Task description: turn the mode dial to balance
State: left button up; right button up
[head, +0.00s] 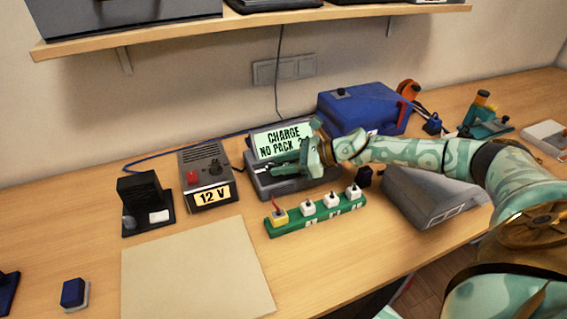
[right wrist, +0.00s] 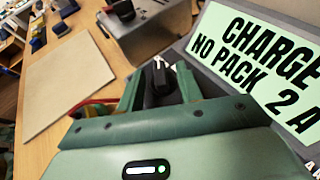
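The charger (head: 264,186) is a dark grey box with a tilted pale green display (head: 283,140) reading "CHARGE NO PACK". In the right wrist view the display (right wrist: 262,62) also shows "2 A". The mode dial (right wrist: 161,76) is a small black knob with a white pointer mark. My right gripper (right wrist: 160,82) is at the charger, its two green fingers on either side of the dial. Whether they touch it is unclear. In the head view my right gripper (head: 274,170) lies low over the charger's front and hides the dial. My left gripper is not in view.
A 12 V supply (head: 207,172) stands left of the charger. A blue case (head: 363,108) is behind right, a grey wedge-shaped box (head: 432,195) right. A beige mat (head: 197,268) lies front left.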

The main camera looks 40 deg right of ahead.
grip_shut()
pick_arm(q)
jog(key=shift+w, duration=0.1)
